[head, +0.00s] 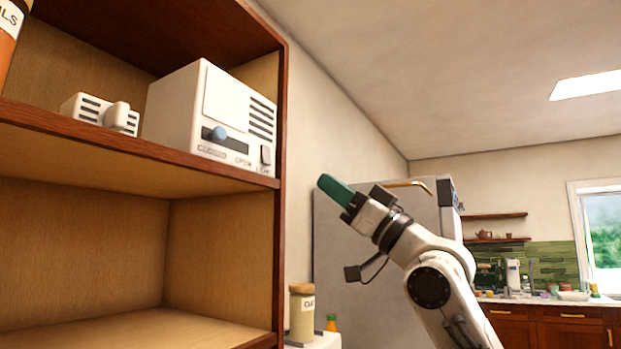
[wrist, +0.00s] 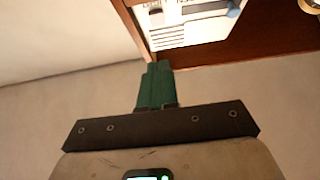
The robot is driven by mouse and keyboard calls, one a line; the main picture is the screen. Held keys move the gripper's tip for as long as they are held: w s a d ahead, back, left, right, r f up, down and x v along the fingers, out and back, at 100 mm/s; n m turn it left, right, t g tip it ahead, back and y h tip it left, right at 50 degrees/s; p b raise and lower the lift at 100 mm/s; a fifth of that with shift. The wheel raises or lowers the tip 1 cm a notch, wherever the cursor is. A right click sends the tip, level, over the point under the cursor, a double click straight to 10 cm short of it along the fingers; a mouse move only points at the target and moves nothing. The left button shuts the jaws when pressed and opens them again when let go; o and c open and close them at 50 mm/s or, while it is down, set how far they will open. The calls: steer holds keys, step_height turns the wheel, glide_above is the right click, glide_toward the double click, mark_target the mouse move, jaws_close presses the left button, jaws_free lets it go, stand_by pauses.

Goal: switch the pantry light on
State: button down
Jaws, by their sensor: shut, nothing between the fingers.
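A white control box (head: 180,110) stands on the upper shelf at the left of the head view. Its front has a small grey rocker switch (head: 265,156) at the lower right, beside small lettering that seems to read "LIGHT", and a blue knob (head: 219,133) to its left. In the wrist view the box (wrist: 190,28) appears upside down at the top, with the switch (wrist: 156,18) near its left end and the knob (wrist: 232,13) to the right. My gripper (head: 327,184) has green fingers, shut and empty, right of the shelf unit and apart from the box. Its fingertips (wrist: 158,68) point toward the box's switch end.
The shelf's upright edge (head: 281,200) stands between the box and my arm. A small white vented device (head: 88,110) sits left of the box. A lidded jar (head: 302,312) stands below. A grey fridge (head: 335,250) is behind my arm.

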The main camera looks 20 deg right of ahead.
mark_target(267, 157)
steer(key=p+x, duration=0.1)
steer(key=x, duration=0.2)
steer(key=f+p+x, duration=0.1)
steer(key=p+x, duration=0.1)
steer(key=x, duration=0.2)
steer(key=w+p+x, duration=0.1)
steer(key=p+x, duration=0.1)
steer(key=x, duration=0.2)
steer(key=shift+a+f, duration=0.2)
steer(key=shift+a, duration=0.15)
steer(key=shift+w+a+f+p, duration=0.25)
steer(key=shift+w+a+p, duration=0.1)
steer(key=shift+w, duration=0.1)
steer(key=shift+s, duration=0.1)
